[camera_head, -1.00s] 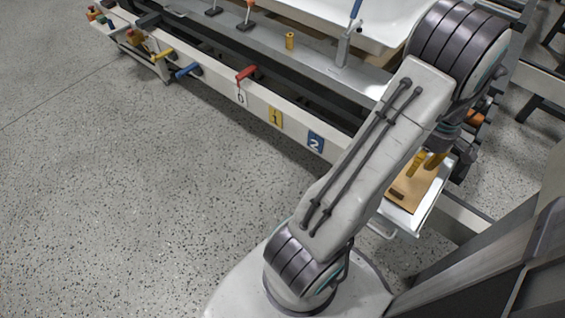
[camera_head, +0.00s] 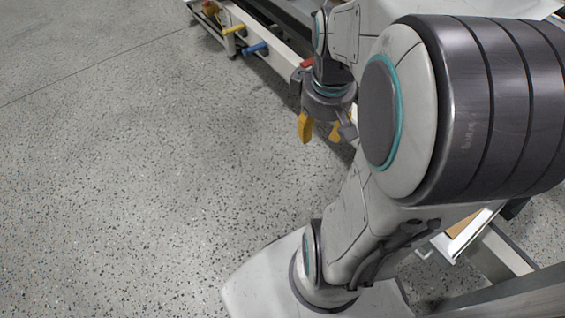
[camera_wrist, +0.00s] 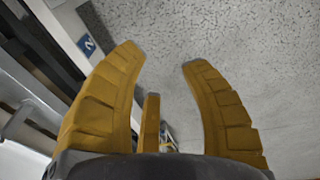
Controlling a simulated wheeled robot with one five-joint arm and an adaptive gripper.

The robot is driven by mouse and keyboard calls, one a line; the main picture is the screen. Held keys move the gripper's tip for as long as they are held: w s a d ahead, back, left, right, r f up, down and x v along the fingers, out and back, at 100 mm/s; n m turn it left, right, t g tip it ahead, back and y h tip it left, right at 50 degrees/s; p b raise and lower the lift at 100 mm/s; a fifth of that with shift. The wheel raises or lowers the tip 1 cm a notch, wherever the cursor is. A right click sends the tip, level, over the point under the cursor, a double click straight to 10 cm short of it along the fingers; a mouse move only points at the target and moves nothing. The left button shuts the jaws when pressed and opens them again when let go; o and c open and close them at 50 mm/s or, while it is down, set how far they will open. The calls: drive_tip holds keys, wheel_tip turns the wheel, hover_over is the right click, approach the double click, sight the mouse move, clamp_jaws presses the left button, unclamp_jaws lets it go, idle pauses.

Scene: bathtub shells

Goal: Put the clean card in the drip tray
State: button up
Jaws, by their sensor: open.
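My gripper (camera_head: 319,128) hangs in front of the bench, above the speckled floor, with its yellow fingers apart and nothing between them. In the wrist view my gripper (camera_wrist: 162,57) is open, with bare floor beyond the fingertips. A white tray (camera_head: 483,219) with a tan surface (camera_head: 462,225) inside shows only in part at the right, behind my arm. I cannot tell whether this is the drip tray. No card can be made out; my arm hides much of the bench.
Yellow (camera_head: 234,29), blue (camera_head: 255,48) and red (camera_head: 307,62) handles stick out from the bench front. A blue label "2" (camera_wrist: 87,45) is on the rail left of my fingers in the wrist view. The floor (camera_head: 130,170) at left is clear.

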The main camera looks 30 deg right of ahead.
drive_tip(key=s+a+t, duration=0.1)
drive_tip(key=s+a, duration=0.3)
drive_tip(key=a, duration=0.7)
drive_tip(key=shift+a+r+y, duration=0.3)
drive_tip(key=shift+a+y, duration=0.05)
drive_tip(key=shift+y, duration=0.05)
